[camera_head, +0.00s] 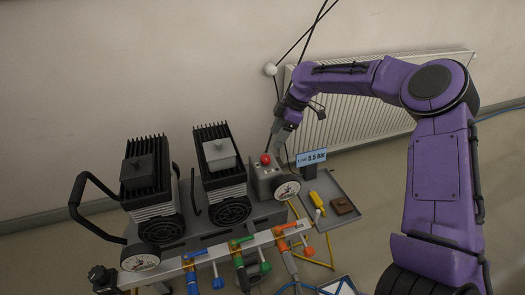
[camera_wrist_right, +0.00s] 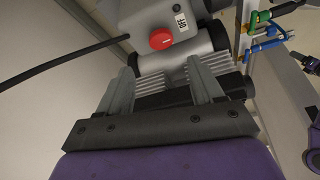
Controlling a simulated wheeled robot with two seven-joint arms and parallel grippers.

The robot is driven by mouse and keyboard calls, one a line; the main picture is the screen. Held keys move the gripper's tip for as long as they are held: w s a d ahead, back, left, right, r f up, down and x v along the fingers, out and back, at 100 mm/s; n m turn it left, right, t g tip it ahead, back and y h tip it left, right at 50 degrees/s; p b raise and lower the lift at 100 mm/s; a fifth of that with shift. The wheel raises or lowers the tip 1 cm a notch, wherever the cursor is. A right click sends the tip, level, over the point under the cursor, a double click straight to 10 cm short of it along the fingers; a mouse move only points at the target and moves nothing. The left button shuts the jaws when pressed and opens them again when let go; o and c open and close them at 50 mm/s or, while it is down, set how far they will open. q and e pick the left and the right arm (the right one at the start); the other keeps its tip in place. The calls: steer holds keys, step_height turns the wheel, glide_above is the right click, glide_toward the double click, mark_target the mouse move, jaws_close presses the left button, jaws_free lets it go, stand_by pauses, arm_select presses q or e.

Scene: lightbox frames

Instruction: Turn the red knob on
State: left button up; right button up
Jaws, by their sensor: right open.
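The red knob (camera_head: 266,158) sits on top of a grey box (camera_head: 266,181) on the machine, and shows in the wrist view (camera_wrist_right: 160,39) as a round red cap beside a white label. The label looks like "OFF", turned sideways. My right gripper (camera_head: 279,146) is just right of the knob and above the box in the head view. In the wrist view its two fingers (camera_wrist_right: 165,78) are apart with nothing held, and the knob lies beyond their tips, not touched. My left gripper is in neither view.
Two black finned motor heads (camera_head: 148,172) (camera_head: 222,160) stand left of the box. A pressure gauge (camera_head: 287,189) is in front of it, with a display (camera_head: 311,157) at its right. A rail with coloured valves (camera_head: 240,242) runs in front. A radiator (camera_head: 350,115) lines the wall.

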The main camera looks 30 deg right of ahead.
mark_target(265, 158)
steer(key=b+x, duration=0.2)
steer(key=x, duration=0.7)
steer(key=shift+a, duration=0.1)
steer(key=shift+s, duration=0.1)
steer(key=c, duration=1.1)
steer(key=shift+o, duration=0.2)
steer(key=shift+r+m+p, duration=0.1)
steer(key=shift+m+p, duration=0.3)
steer(key=shift+p, duration=0.25)
steer(key=m+h+p, duration=0.1)
steer(key=m+p, duration=0.3)
steer(key=m+t+h+p, duration=0.1)
steer(key=m+p, duration=0.3)
steer(key=p, duration=0.1)
steer(key=m+t+h+p, duration=0.1)
steer(key=m+h+p, duration=0.1)
steer(key=p, duration=0.3)
steer(key=shift+s+a+r+m, duration=0.15)
steer(key=shift+a+m, duration=0.15)
steer(key=shift+m, duration=0.6)
steer(key=m+h+p, duration=0.1)
steer(key=m+p, duration=0.1)
steer(key=shift+a+m, duration=0.1)
steer(key=shift+m, duration=0.2)
steer(key=shift+f+m+h+p, duration=0.3)
steer(key=shift+m+h+p, duration=0.3)
steer(key=shift+m, duration=0.8)
